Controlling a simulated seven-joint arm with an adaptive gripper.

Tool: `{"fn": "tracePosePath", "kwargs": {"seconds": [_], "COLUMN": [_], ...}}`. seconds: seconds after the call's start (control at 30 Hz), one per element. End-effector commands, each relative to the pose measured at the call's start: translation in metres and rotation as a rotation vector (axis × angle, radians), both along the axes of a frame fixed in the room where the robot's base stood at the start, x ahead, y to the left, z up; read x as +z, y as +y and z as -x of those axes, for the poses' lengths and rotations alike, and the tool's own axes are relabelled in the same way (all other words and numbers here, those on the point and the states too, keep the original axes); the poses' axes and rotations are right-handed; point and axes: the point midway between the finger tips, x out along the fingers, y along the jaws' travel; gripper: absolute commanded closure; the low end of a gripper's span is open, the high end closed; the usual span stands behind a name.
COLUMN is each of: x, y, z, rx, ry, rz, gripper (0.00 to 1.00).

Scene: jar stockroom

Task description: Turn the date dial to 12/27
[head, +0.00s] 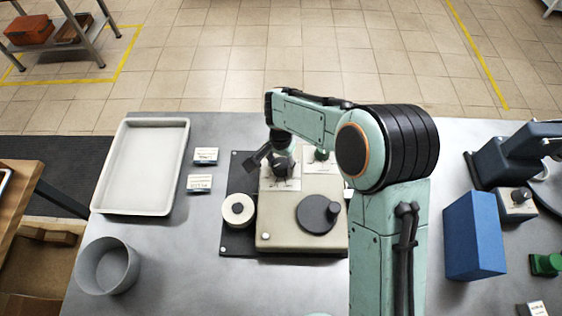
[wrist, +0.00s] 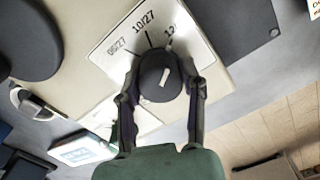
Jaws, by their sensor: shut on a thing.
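The date dial is a dark round knob (wrist: 157,68) with a white pointer line, on a white label plate (wrist: 114,53) marked 05/27, 10/27 and a partly hidden label starting with 12. In the wrist view the pointer slants up and slightly right, towards the 12 mark; exact alignment is hard to tell. My gripper (wrist: 163,88) has a finger on each side of the knob and is shut on it. In the head view my gripper (head: 281,160) is over the plate (head: 283,184) on the beige machine (head: 283,238), and the knob is mostly hidden.
Two small label cards (head: 200,183), a white tray (head: 146,168) and a grey bin (head: 107,268) stand left. A blue block (head: 474,236) stands right.

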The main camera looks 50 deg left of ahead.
Motion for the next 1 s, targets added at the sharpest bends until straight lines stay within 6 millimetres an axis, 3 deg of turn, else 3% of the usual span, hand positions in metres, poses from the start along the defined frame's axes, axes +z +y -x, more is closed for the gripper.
{"fn": "tracePosePath", "kwargs": {"seconds": [0.6,0.63,0.7,1.0], "x": [-0.0011,-0.0011,-0.0010,0.0007], "y": [0.0002,0.0001,0.0001,0.0002], "z": [-0.0002,-0.0002,-0.0001,-0.0002], "rx": [-0.038,-0.038,-0.038,-0.038], "ry": [0.000,0.000,0.000,-0.001], "rz": [-0.001,-0.001,-0.001,-0.001], "gripper": [0.96,0.50,0.33,0.33]}}
